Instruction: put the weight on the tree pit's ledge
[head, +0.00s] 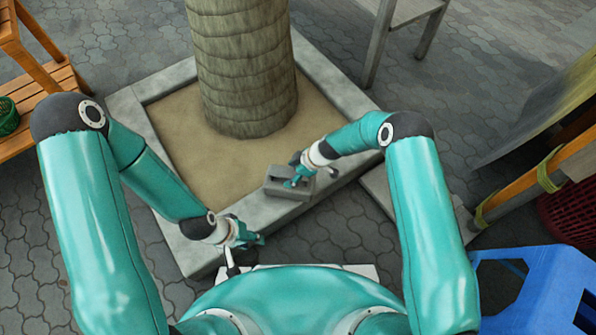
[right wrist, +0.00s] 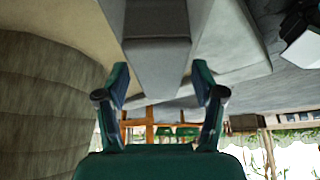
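The weight (head: 273,187) is a grey block with a recess in its top. In the head view it is at the near right side of the tree pit's pale concrete ledge (head: 168,232); I cannot tell whether it rests on it. My right gripper (head: 294,182) is at the weight. In the right wrist view the weight (right wrist: 156,65) lies between the fingers of my right gripper (right wrist: 160,72), close to both; I cannot tell whether they press on it. My left gripper (head: 246,246) is near the ledge's front corner, with nothing visible in it; its opening is unclear.
A thick trunk (head: 247,70) rises from the pit's sand (head: 185,140). A wooden bench (head: 45,90) with a green basket (head: 8,117) is at left. A grey-legged stand (head: 400,15) is behind. A blue crate (head: 550,290) and a red basket (head: 570,215) are at right.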

